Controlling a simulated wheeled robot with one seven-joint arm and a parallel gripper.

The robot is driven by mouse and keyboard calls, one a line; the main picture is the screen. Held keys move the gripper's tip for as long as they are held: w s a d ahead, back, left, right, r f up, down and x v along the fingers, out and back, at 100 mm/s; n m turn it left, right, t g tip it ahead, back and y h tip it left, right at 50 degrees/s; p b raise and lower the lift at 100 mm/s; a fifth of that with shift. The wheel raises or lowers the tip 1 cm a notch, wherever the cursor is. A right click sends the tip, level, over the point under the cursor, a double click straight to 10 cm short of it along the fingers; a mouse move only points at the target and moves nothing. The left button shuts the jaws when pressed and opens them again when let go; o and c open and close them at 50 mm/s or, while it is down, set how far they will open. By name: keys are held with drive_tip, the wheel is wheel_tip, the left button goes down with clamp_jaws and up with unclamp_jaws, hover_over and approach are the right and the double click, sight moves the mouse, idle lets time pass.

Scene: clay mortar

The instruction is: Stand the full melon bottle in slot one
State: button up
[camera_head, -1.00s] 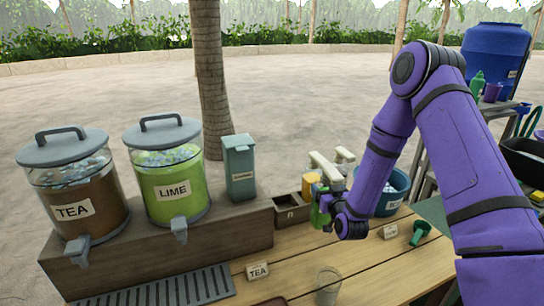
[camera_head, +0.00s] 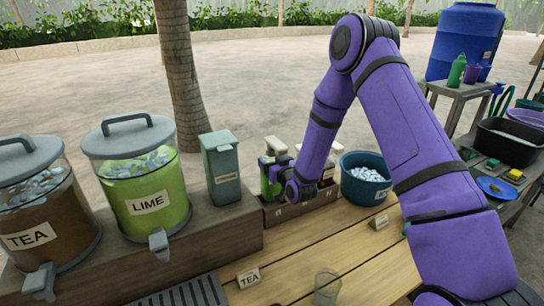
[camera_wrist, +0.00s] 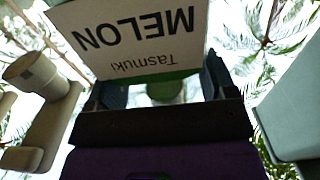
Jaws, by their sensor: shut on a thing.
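The melon bottle (camera_head: 264,187) is green, with a white label reading "MELON Tasmuki" (camera_wrist: 140,38) upside down in the wrist view. My gripper (camera_head: 279,177) is shut on it, one finger on each side of the label in the wrist view (camera_wrist: 160,88). The bottle looks upright at the left end of the low wooden rack (camera_head: 300,208), close to the teal box. My wrist and arm hide part of the bottle and rack. I cannot tell whether its base is inside the left slot or just above it. The fill level is not visible.
A teal lidded box (camera_head: 221,168) stands just left of the bottle; it also shows in the wrist view (camera_wrist: 298,105). Other pale-topped bottles (camera_wrist: 45,115) are close on the other side. A blue tub (camera_head: 365,180) stands right of the rack. The lime dispenser (camera_head: 140,190) is further left.

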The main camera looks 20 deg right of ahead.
drive_tip(key=shift+f, duration=2.4)
drive_tip(key=shift+s+f, duration=0.1)
drive_tip(key=shift+f, duration=0.45)
drive_tip(key=o, duration=1.8)
drive_tip(key=shift+f, duration=0.1)
drive_tip(key=shift+s+d, duration=0.1)
drive_tip(key=s+d, duration=0.2)
drive_tip(key=s, duration=0.8)
drive_tip(key=shift+s, duration=0.3)
